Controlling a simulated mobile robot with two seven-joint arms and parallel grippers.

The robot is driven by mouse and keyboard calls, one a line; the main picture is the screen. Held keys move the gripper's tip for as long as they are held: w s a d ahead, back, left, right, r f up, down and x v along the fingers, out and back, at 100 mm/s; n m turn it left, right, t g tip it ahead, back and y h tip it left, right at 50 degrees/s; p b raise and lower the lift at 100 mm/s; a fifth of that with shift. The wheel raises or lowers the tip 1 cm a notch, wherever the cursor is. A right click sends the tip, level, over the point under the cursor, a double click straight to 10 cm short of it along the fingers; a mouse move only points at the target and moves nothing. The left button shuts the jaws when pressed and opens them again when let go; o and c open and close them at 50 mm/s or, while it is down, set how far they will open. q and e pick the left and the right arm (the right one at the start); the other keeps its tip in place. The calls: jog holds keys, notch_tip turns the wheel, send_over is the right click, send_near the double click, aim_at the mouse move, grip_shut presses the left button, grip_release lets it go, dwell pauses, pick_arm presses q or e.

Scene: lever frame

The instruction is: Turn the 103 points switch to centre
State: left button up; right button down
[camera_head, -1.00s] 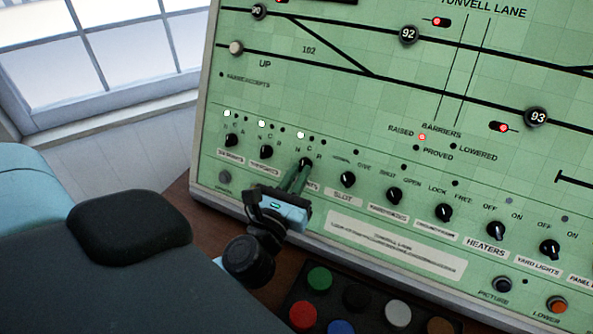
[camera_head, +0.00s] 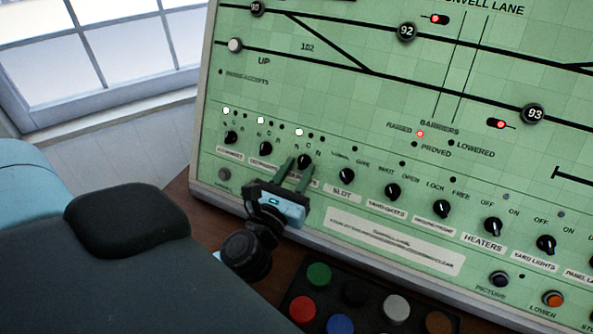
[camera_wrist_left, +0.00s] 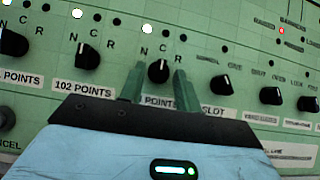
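The switch I take as 103 points is the third black knob from the left in the panel's lower row (camera_head: 304,161). In the left wrist view this knob (camera_wrist_left: 158,72) has its white mark pointing roughly up, towards C. Its label is partly hidden by my fingers; only "POINTS" reads. The white lamp by its N is lit. My left gripper (camera_head: 292,168) is open, its two green fingers spread. In the left wrist view the gripper (camera_wrist_left: 158,84) has one finger either side of the knob, with gaps showing. My right gripper is not in view.
The 102 points knob (camera_wrist_left: 87,56) is just left and the slot knob (camera_head: 346,175) just right, close to my fingers. A dark box of coloured buttons (camera_head: 354,292) sits below the panel. The green panel (camera_head: 390,100) rises behind.

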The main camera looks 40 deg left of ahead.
pick_arm(q)
jog(key=shift+s, duration=0.15)
jog(key=shift+s+d+f, duration=0.1)
jog(key=shift+s+f, duration=0.1)
jog(key=shift+s, duration=0.1)
jog(key=r+b+v, duration=0.1)
jog(key=b+v, duration=0.1)
jog(key=v, duration=0.4)
jog(key=shift+s+f, duration=0.45)
jog(key=shift+d, duration=0.1)
